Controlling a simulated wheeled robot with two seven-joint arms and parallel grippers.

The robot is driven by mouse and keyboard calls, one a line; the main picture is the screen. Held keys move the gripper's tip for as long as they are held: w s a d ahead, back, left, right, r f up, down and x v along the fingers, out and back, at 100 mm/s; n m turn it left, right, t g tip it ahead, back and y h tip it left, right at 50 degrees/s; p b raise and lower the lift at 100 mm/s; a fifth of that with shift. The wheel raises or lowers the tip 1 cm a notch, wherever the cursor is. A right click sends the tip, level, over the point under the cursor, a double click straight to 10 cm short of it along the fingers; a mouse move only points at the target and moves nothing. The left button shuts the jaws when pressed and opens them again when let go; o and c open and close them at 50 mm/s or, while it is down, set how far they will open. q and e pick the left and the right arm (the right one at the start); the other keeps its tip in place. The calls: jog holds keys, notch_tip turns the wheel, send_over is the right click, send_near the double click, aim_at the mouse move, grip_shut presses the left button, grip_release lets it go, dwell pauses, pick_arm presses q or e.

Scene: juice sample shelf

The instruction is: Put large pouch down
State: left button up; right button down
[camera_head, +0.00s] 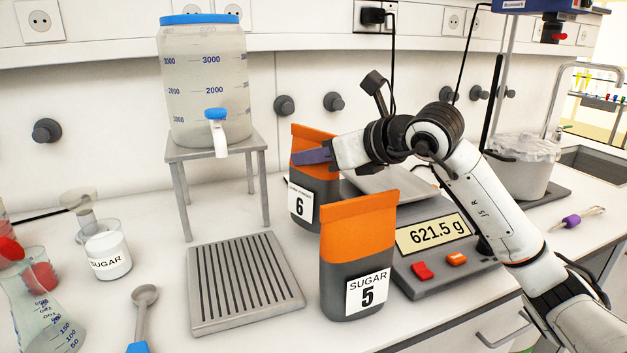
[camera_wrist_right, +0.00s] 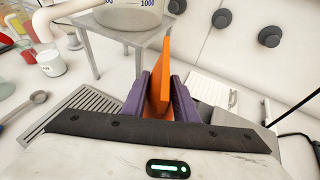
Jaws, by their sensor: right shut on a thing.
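An orange and grey pouch labelled 6 (camera_head: 313,190) stands upright behind and left of another pouch. My right gripper (camera_head: 315,156) is shut on its orange top. In the right wrist view, the purple fingers (camera_wrist_right: 160,108) press both sides of the orange top edge (camera_wrist_right: 161,75). I cannot tell whether its base touches the counter. The pouch labelled SUGAR 5 (camera_head: 358,230) stands upright in front, nearer and larger in the picture, free of any gripper, and hides part of pouch 6. My left gripper is not in view.
A scale (camera_head: 430,270) reading 621.5 g is at right, its pan (camera_head: 385,180) partly hidden by my right arm. A slotted drip tray (camera_head: 245,307) lies left of the pouches. A dispenser (camera_head: 205,85) stands on a metal stand (camera_head: 212,150) behind. A sugar jar (camera_head: 107,258) is at left.

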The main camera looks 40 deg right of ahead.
jog(key=shift+f, duration=1.75)
jog(key=c, duration=1.4)
grip_release()
jog(key=shift+f+b, duration=0.2)
jog(key=shift+b, duration=0.1)
jog(key=shift+r, duration=0.1)
jog(key=shift+s+d, duration=0.1)
jog(key=shift+s, duration=0.25)
jog(key=b, duration=0.3)
send_near(317, 173)
jog(key=shift+w+d, duration=0.3)
jog(key=shift+d, duration=0.35)
